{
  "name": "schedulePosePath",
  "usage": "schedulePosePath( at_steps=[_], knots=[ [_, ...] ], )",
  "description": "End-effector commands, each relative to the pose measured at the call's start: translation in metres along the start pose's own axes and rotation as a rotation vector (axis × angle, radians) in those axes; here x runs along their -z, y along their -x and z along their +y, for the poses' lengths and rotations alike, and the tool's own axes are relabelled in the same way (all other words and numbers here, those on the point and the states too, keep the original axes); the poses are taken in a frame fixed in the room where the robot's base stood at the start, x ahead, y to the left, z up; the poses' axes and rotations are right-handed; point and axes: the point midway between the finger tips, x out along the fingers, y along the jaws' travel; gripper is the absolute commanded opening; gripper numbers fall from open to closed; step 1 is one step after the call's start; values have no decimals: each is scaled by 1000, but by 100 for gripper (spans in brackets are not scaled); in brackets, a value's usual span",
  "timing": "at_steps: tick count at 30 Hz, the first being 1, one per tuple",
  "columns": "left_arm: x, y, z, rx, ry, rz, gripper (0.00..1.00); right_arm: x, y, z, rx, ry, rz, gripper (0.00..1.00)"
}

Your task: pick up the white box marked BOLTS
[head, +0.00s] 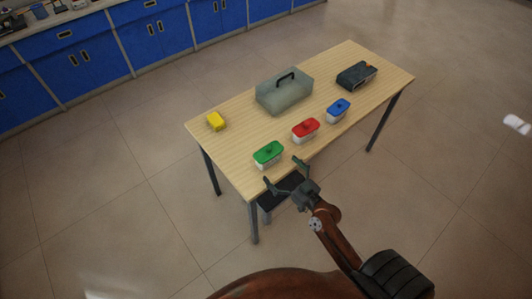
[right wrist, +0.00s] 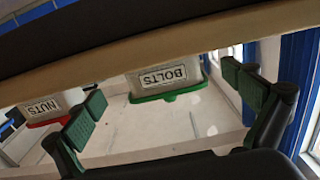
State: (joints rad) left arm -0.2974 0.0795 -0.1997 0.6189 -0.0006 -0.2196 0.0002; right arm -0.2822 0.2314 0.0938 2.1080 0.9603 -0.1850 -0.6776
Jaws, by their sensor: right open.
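The white box marked BOLTS has a green lid with a knob. It stands at the near edge of the wooden table in the head view (head: 268,156). In the right wrist view the BOLTS box (right wrist: 168,74) appears upside down, its label readable, between the two fingers but beyond them. My right gripper (head: 284,171) is open and empty, just in front of the table's near edge, close to the box and apart from it. Its two green-padded fingers also show in the right wrist view (right wrist: 165,100). My left gripper is not in view.
Beside it on the table (head: 232,149) are a red-lidded box (head: 305,131), marked NUTS in the wrist view (right wrist: 45,108), and a blue-lidded box (head: 338,110). A grey toolbox (head: 284,95), a dark device (head: 356,76) and a yellow block (head: 216,121) stand farther back.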

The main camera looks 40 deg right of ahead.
Motion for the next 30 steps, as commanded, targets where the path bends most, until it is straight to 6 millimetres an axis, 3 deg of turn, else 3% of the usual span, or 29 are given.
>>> schedulePosePath(
  at_steps=[18,27,30],
  knots=[
    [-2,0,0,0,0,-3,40,8,-69,0,-2,-1,0,100],
    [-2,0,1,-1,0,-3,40,9,-74,-2,0,1,-1,100],
    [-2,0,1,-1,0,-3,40,9,-73,-2,0,1,-1,93]
  ],
)
